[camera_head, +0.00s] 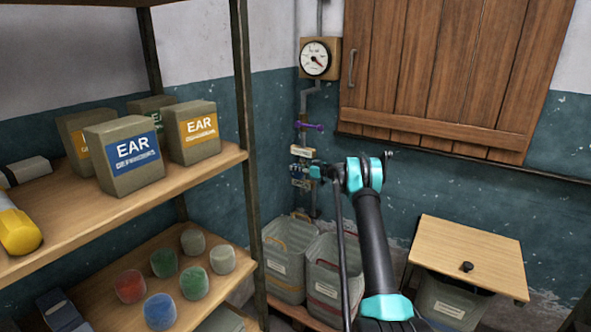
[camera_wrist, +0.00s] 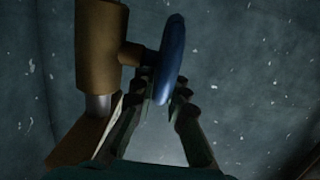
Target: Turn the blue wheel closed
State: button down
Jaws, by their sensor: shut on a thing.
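The blue wheel (camera_wrist: 172,55) is seen nearly edge-on in the wrist view, on a short stem from a brass valve body (camera_wrist: 100,50). My gripper (camera_wrist: 164,92) has one finger on each side of the wheel's lower rim and is shut on it. In the head view my gripper (camera_head: 314,172) is at the pipe in the corner, with the arm reaching to it from the lower right. The blue wheel is small and mostly hidden there, so I cannot tell its angle.
A purple handle (camera_head: 315,127) is on the same pipe higher up, below a round gauge (camera_head: 315,59). A shelf (camera_head: 200,172) with boxes stands at the left. Grey bins (camera_head: 283,262) stand below the pipe. A wooden-topped stand (camera_head: 465,250) is at the right.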

jog(key=t+y, duration=0.2)
jog(key=d+y, duration=0.1)
jog(key=shift+s+f+t+y, duration=0.1)
jog(key=shift+s+t+y, duration=0.25)
jog(key=shift+t+y, duration=0.05)
dwell(0.5)
jog(key=c, duration=1.8)
grip_release()
jog(key=v, duration=1.2)
jog(key=shift+f, duration=0.15)
